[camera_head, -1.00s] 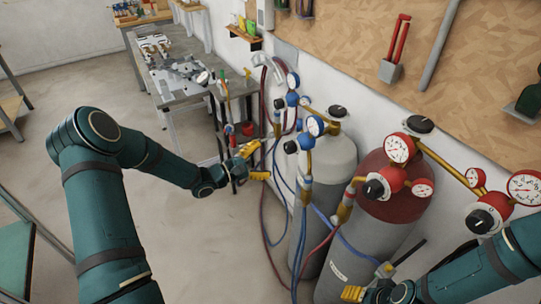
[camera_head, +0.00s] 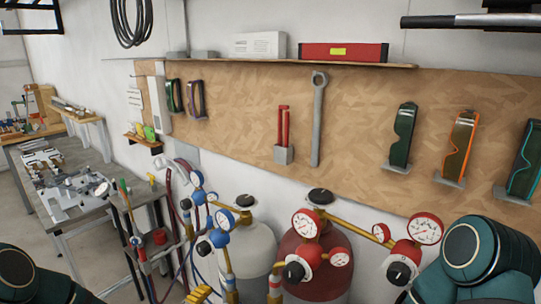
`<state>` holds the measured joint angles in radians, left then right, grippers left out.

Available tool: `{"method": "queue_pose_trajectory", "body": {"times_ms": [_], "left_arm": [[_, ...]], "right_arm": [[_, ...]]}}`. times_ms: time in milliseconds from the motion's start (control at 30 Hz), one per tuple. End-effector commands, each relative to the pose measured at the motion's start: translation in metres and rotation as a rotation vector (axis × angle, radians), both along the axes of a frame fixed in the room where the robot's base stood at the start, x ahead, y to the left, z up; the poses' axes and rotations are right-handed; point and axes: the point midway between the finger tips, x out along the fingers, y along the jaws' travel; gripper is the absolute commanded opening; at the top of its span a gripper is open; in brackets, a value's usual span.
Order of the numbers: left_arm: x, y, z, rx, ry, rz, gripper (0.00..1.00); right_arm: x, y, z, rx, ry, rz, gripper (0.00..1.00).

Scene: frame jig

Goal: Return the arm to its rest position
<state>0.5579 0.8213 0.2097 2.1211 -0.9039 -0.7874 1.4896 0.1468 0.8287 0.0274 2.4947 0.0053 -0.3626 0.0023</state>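My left arm's dark teal link (camera_head: 35,280) shows at the bottom left. My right arm's teal joint (camera_head: 480,255) fills the bottom right corner, in front of the red regulator's right side. My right gripper is out of the picture.
A grey gas cylinder (camera_head: 250,250) and a red one (camera_head: 315,262) stand by the wall with gauges and hoses. A metal workbench (camera_head: 75,205) with parts is at left. A pegboard (camera_head: 360,130) holds a wrench (camera_head: 317,120) and goggles (camera_head: 402,135). A shelf (camera_head: 270,61) runs above.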

Motion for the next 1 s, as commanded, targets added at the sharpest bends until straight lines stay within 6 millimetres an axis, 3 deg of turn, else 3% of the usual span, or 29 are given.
{"method": "queue_pose_trajectory", "body": {"times_ms": [33,200,500,700,1000], "left_arm": [[-0.012,-0.014,-0.021,0.079,0.025,-0.033,0.75],[-0.058,-0.046,-0.074,0.363,0.107,-0.182,0.75],[-0.167,-0.079,-0.144,0.750,0.245,-0.604,0.75],[-0.213,-0.084,-0.158,0.850,0.284,-0.800,0.75],[-0.221,-0.084,-0.160,0.866,0.290,-0.838,0.75]], "right_arm": [[0.000,0.000,-0.010,-0.001,0.001,0.001,0.58],[-0.001,0.001,-0.028,-0.003,0.004,0.002,0.58],[-0.003,0.002,-0.058,-0.007,0.010,0.004,0.58],[-0.003,0.003,-0.067,-0.008,0.011,0.006,0.58],[-0.003,0.003,-0.068,-0.008,0.011,0.006,0.58]]}}
